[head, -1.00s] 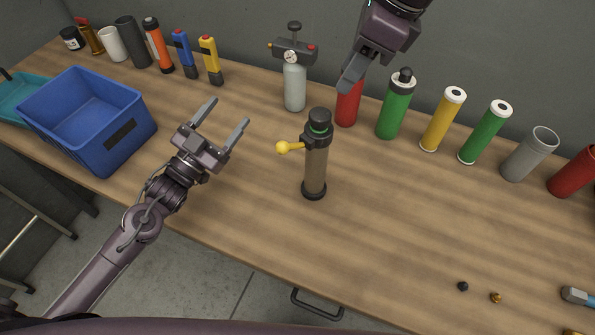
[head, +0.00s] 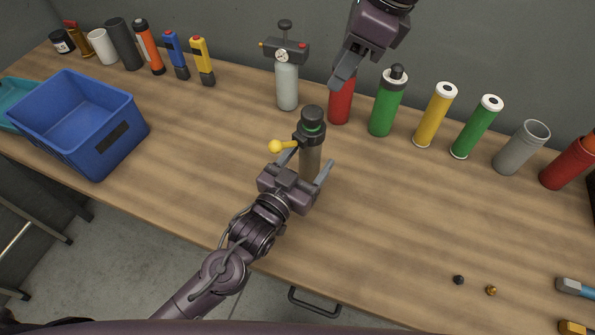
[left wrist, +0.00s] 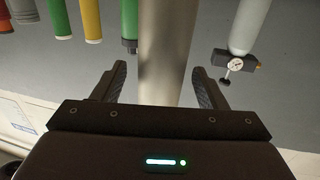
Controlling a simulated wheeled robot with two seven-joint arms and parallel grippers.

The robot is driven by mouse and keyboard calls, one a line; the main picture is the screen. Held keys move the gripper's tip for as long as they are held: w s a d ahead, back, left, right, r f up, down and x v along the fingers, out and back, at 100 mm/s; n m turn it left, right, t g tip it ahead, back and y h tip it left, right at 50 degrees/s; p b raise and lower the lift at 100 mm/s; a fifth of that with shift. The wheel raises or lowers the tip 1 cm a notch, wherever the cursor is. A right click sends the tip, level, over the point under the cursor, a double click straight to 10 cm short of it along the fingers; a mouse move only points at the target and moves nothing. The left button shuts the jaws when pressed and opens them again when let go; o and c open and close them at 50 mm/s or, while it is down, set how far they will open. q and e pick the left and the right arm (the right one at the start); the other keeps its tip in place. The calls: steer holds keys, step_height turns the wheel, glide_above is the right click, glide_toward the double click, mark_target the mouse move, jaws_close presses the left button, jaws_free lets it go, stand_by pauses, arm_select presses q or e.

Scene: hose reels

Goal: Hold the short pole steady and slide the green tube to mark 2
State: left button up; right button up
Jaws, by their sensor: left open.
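The short pole (head: 310,160) stands upright on the table, a grey metal shaft with a black collar (head: 309,135) and a yellow knob (head: 275,146) on the collar's left. In the left wrist view the shaft (left wrist: 165,40) stands between the fingers with gaps on both sides. My right gripper (head: 342,76) hangs at the top, before the red bottle; its opening is hidden. The pole's foot is hidden.
A pressure-gauge bottle (head: 287,85), a red bottle (head: 340,108), a green bottle (head: 387,110) and several cylinders stand along the back. A blue bin (head: 120,135) is at the left. Small dark and brass pieces lie at the front right. The table's middle right is clear.

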arm_select(q)
steer(key=shift+x, duration=1.35)
